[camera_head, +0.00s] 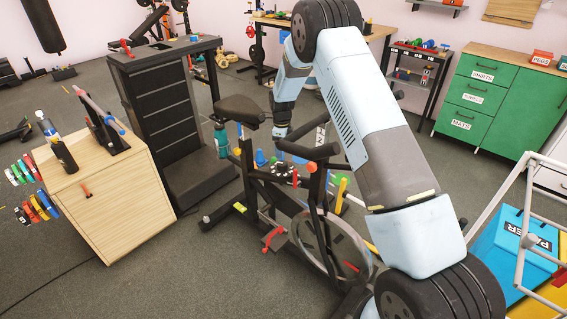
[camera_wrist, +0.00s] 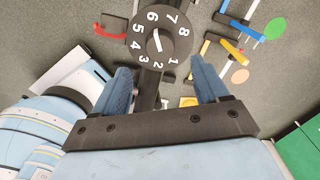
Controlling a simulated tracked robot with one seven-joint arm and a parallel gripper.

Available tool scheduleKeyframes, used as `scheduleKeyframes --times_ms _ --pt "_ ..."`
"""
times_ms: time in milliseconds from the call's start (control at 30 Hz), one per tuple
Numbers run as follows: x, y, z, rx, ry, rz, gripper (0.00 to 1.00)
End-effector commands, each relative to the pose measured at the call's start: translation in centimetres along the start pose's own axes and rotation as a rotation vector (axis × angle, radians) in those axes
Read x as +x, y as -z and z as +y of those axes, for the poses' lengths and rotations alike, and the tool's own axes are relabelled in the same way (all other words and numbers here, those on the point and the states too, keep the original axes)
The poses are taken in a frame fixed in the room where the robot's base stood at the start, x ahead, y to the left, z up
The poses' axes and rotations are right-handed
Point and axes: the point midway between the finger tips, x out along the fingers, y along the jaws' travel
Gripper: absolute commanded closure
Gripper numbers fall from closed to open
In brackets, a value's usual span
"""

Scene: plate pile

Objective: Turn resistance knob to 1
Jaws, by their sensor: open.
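The resistance knob (camera_wrist: 165,36) is a round black dial with white numbers, at the top middle of the wrist view. A short white pointer line lies on its face, roughly along the line between 6 and 2; I cannot tell which end marks the setting. In the head view the knob (camera_head: 284,172) sits on the exercise bike (camera_head: 318,190) and is small. My gripper (camera_wrist: 160,68) is open, with its two blue fingers apart and nothing between their tips but the view of the bike frame. The knob appears beyond the fingertips, apart from them.
A red lever (camera_wrist: 110,27) shows left of the knob in the wrist view. Coloured-handled parts (camera_wrist: 235,47) lie to its right. In the head view a wooden cabinet (camera_head: 110,210) and dark drawer tower (camera_head: 160,100) stand left, and a green cabinet (camera_head: 490,100) stands right.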

Motion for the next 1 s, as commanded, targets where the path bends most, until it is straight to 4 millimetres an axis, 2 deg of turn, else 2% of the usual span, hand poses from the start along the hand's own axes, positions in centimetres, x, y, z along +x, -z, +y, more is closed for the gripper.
scheduleKeyframes --times_ms 33,200,433,600,900,1000 --pt "1.1 0.1 0.0 0.000 -0.002 0.002 0.26" --pt "4.0 0.1 0.0 0.001 -0.001 0.001 0.26" --pt "6.9 0.1 -0.1 0.000 0.000 0.001 0.26" --pt "7.8 0.1 -0.1 0.000 0.000 0.000 0.26" --pt "8.0 0.1 -0.1 0.000 0.001 0.000 0.26" --pt "8.0 0.1 -0.1 0.000 0.001 0.000 0.35"
